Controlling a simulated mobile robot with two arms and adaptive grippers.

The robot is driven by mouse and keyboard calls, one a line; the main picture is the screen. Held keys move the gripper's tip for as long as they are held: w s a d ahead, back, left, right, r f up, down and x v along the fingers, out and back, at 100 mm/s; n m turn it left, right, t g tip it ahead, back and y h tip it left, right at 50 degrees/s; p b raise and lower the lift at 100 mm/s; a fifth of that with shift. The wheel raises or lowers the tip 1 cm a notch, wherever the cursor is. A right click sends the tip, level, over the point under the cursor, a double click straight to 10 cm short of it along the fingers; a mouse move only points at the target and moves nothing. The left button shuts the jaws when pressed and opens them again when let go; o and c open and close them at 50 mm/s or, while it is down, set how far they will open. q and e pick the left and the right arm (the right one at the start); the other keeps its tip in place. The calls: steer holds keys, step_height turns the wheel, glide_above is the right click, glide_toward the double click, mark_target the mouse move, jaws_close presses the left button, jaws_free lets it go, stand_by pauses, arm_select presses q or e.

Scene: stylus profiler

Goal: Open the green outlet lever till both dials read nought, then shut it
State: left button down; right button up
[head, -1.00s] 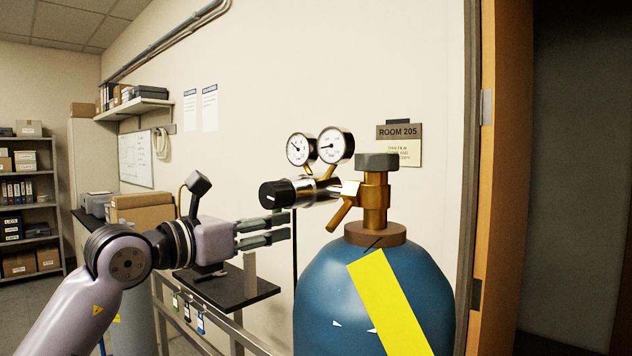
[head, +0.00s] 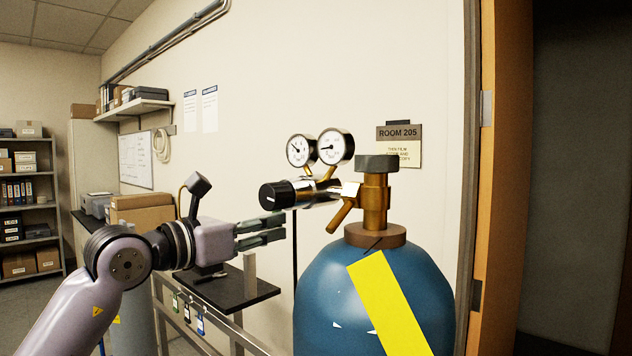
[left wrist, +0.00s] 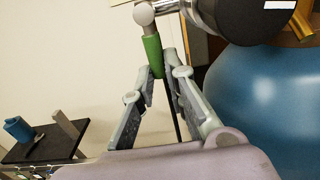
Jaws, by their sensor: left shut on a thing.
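The green outlet lever (left wrist: 153,52) hangs below a round metal pivot in the left wrist view. Its lower end is between the fingertips of my left gripper (left wrist: 162,76), which is shut on it. In the head view my left gripper (head: 284,228) is below and left of the regulator's black knob (head: 276,195); the lever is not clear there. The left dial (head: 301,150) and right dial (head: 336,146) stand above the regulator. Their needles point leftward, but the figures are too small to read. My right gripper is out of view.
The blue cylinder (head: 330,285) with a brass valve (head: 376,195) stands right of my gripper. A small black shelf (head: 245,290) and metal rail lie below my left arm. The wall is behind; a door frame (head: 492,200) is at the right.

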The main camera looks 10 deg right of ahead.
arm_select(q)
steer(key=w+a+r+m, duration=0.3)
steer(key=w+r+m, duration=0.1)
steer(key=m, duration=1.3)
steer(key=shift+w+a+r, duration=0.2)
steer(key=shift+w+r, duration=0.15)
steer(key=shift+r, duration=0.3)
steer(key=shift+f, duration=0.15)
stand_by(1.1)
stand_by(2.1)
